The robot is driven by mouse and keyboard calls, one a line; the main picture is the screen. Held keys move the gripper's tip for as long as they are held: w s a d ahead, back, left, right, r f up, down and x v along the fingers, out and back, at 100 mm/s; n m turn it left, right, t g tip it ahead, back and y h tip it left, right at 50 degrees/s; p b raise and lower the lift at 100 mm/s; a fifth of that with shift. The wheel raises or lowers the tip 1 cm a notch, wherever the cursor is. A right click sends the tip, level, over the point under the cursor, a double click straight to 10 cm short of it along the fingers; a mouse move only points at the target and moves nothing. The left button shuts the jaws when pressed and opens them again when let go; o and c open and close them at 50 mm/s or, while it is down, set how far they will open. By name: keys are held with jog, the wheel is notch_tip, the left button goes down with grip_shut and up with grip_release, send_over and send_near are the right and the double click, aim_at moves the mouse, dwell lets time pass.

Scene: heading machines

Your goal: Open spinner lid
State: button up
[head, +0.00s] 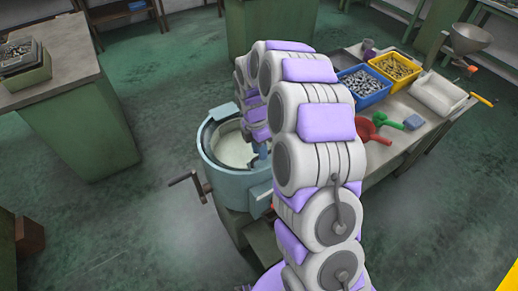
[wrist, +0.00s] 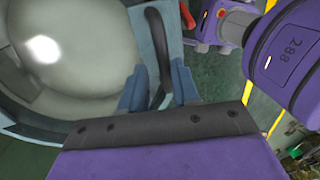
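The spinner (head: 212,172) is a round blue-grey drum with a pale round top surface (head: 232,150), left of my arm. A dark curved handle (wrist: 159,50) stands at the spinner's right edge. My gripper (wrist: 157,85) has its two blue-grey fingers apart, one on each side of the handle's lower part, with gaps visible. In the head view my arm mostly hides the gripper.
A crank (head: 186,182) sticks out at the spinner's left. A workbench (head: 410,130) on the right holds a blue bin (head: 362,90), a yellow bin (head: 395,70), a red scoop (head: 368,130) and a green brush (head: 389,122). A green cabinet (head: 85,125) stands left. The floor between is clear.

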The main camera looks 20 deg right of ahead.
jog(key=shift+d, duration=0.95)
jog(key=shift+c, duration=1.4)
jog(key=shift+d, duration=0.4)
grip_shut()
jog(key=shift+a, duration=0.55)
jog(key=shift+r, duration=0.1)
